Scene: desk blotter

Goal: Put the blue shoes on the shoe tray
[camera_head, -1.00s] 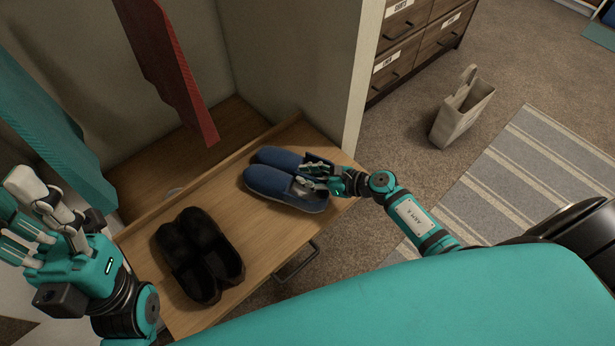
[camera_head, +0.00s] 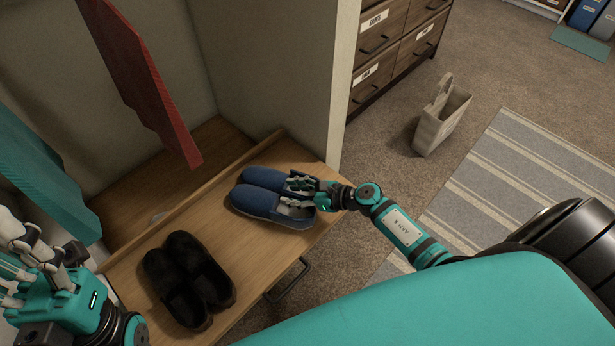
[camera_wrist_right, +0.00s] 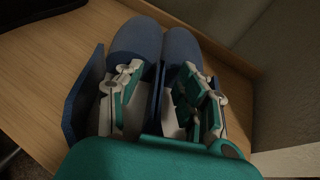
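The pair of blue shoes (camera_head: 258,199) lies side by side on a light wooden surface (camera_head: 258,245) with a front handle. My right gripper (camera_head: 298,195) reaches in at their openings. In the right wrist view, the blue shoes (camera_wrist_right: 182,47) point away, and the fingers of my right gripper (camera_wrist_right: 163,95) are spread apart, one in each opening, with the inner shoe walls between them. I see no clear grip on those walls. My left gripper (camera_head: 22,262) is at the left edge, partly cut off, its fingers apart and empty. I cannot make out a separate shoe tray.
Black shoes (camera_head: 188,280) lie on the same wooden surface, nearer and to the left. A red garment (camera_head: 150,85) and a teal one (camera_head: 45,175) hang at the left. A pale panel (camera_head: 285,75) stands behind the blue shoes. A beige bag (camera_head: 440,125) stands on the floor.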

